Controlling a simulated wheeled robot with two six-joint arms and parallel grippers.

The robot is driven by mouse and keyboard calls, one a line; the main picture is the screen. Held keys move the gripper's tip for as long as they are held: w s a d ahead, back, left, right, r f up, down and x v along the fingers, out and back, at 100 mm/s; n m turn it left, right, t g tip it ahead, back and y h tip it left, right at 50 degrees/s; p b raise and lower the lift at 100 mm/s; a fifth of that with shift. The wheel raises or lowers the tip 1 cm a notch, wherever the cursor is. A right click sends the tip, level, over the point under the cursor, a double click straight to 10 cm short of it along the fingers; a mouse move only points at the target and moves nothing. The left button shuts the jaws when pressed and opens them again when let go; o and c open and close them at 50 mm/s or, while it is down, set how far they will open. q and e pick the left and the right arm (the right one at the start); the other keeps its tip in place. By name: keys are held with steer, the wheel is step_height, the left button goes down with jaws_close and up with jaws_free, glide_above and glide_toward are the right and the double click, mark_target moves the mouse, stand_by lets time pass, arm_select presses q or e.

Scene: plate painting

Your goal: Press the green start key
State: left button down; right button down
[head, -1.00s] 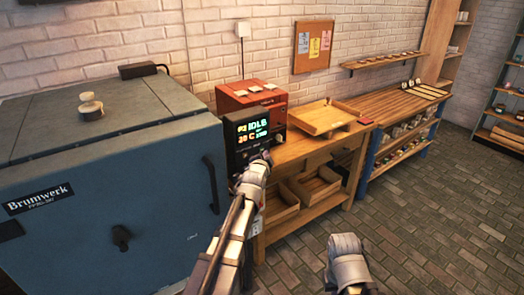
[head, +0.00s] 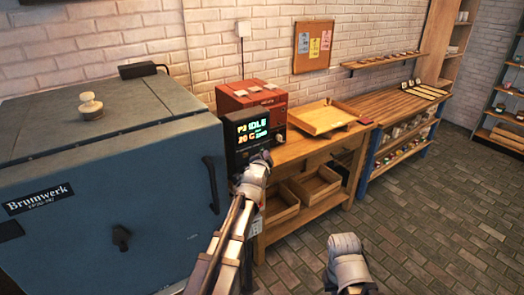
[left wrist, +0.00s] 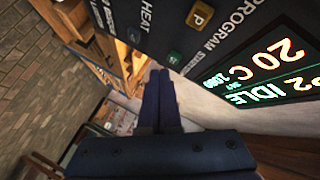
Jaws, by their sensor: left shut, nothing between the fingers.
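The green start key (left wrist: 174,58) shows as a small greenish button on the dark control panel, above the label START in the left wrist view. My left gripper (left wrist: 160,75) is shut and empty. Its fingertips appear just beside the key in that view; I cannot tell whether they touch it. In the head view the control box (head: 247,135) has a lit display reading P2 IDLE and 20 C. My left gripper (head: 264,157) is at its lower right, and my wrist hides the keys there. Of my right arm only a rounded link shows, without fingers.
The blue kiln (head: 110,200) fills the left. A red box (head: 250,95) stands behind the control box. A wooden table (head: 290,150) with a tray (head: 325,118) is to the right. The brick floor is open.

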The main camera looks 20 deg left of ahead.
arm_select(q)
steer(key=shift+w+a, duration=0.1)
stand_by(0.6)
steer(key=shift+w+a, duration=0.2)
steer(key=shift+a, duration=0.05)
steer(key=shift+w+a, duration=0.2)
steer(key=shift+a, duration=0.1)
stand_by(0.8)
steer(key=shift+s+d, duration=0.5)
steer(key=shift+d, duration=0.15)
stand_by(0.3)
steer(key=shift+s+d, duration=0.8)
steer(key=shift+d, duration=0.2)
steer(key=shift+s+d, duration=0.75)
steer(key=shift+d, duration=0.2)
